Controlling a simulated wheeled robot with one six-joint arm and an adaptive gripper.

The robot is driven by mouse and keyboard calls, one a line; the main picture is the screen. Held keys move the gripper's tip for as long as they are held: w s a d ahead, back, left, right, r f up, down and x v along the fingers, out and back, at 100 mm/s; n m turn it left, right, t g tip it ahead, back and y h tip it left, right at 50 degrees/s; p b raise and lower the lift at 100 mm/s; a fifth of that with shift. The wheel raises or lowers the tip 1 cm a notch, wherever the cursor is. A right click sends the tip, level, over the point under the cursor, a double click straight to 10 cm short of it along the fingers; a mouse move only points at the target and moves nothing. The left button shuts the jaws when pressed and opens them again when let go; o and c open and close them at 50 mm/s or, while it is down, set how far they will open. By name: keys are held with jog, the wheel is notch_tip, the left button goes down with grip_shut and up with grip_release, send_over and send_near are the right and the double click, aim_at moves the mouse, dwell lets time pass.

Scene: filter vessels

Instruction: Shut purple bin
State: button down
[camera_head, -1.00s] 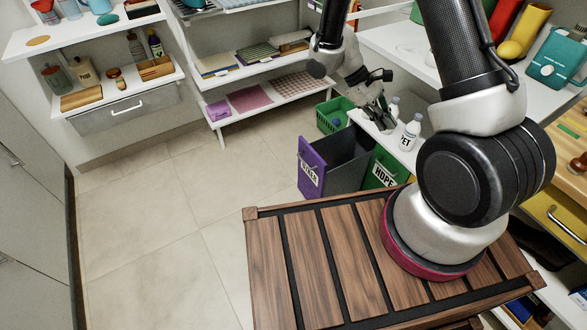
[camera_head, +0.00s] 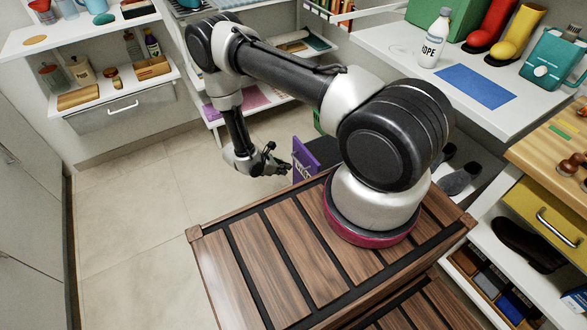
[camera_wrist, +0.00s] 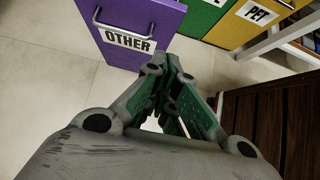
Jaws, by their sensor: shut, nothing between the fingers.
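The purple bin front (camera_head: 304,157) shows in the head view just right of my gripper, with much of the bin hidden behind my arm. In the wrist view the purple front (camera_wrist: 163,22) carries a grey bar handle and an OTHER label. It stands forward of the green front (camera_wrist: 203,14) and yellow front (camera_wrist: 232,36), so the bin looks pulled out. My gripper (camera_head: 284,161) is shut and empty, in front of the purple front. In the wrist view its fingertips (camera_wrist: 165,68) point at the label's lower right; I cannot tell whether they touch.
The wooden slatted top (camera_head: 255,260) lies below my arm, and its dark side shows at right in the wrist view. A white bench (camera_head: 400,58) with a bottle (camera_head: 434,40) and blue mat (camera_head: 476,86) stands at the back right. The tiled floor (camera_head: 140,220) at left is clear.

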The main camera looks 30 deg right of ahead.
send_near(314, 171)
notch_tip(314, 171, down, 4)
jog(key=shift+w+d+r, duration=0.15)
jog(key=shift+d+r, duration=0.05)
jog(key=shift+d, duration=0.6)
jog(key=shift+w+d+r, duration=0.1)
jog(key=shift+d+r, duration=0.05)
jog(key=shift+d, duration=0.65)
jog(key=w+d, duration=0.1)
jog(key=d, duration=2.9)
jog(key=shift+r, duration=0.2)
jog(key=shift+w, duration=0.1)
